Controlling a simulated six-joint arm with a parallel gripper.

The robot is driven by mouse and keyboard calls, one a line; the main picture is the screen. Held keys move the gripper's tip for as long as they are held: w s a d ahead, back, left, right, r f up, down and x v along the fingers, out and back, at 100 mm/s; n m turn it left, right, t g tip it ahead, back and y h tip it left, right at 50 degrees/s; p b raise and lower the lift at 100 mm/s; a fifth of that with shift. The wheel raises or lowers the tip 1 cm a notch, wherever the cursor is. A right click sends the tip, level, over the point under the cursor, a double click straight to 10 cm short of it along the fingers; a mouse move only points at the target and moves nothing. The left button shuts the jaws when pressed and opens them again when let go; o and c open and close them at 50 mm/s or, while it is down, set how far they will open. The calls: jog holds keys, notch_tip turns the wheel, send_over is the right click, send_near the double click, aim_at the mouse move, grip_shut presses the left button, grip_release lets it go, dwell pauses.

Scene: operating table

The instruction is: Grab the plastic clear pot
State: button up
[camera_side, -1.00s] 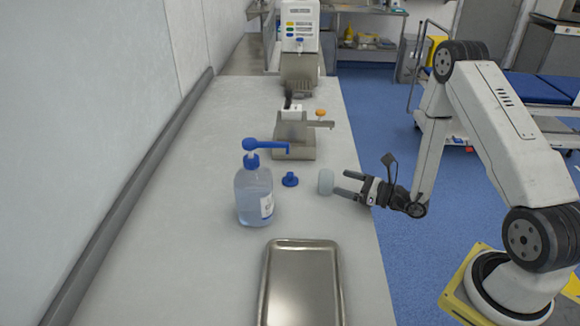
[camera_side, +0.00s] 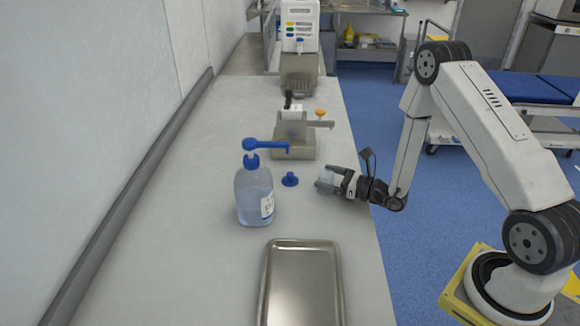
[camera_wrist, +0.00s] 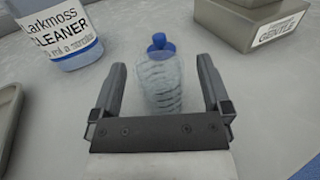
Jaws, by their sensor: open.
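The clear plastic pot (camera_wrist: 160,80) stands between the two fingers of my gripper (camera_wrist: 161,78) in the wrist view, with a gap showing on each side. The fingers are open around it.
A blue-pump cleaner bottle (camera_side: 252,195) stands to the left. A metal tray (camera_side: 301,290) lies at the front. A grey device with an orange knob (camera_side: 295,138) stands behind the pot. A dispenser (camera_side: 299,40) is at the far end. The left of the table is clear.

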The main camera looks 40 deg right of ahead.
grip_shut()
jog(key=shift+r, duration=0.15)
dwell(0.4)
notch_tip(320, 180, up, 10)
dwell(0.8)
dwell(0.5)
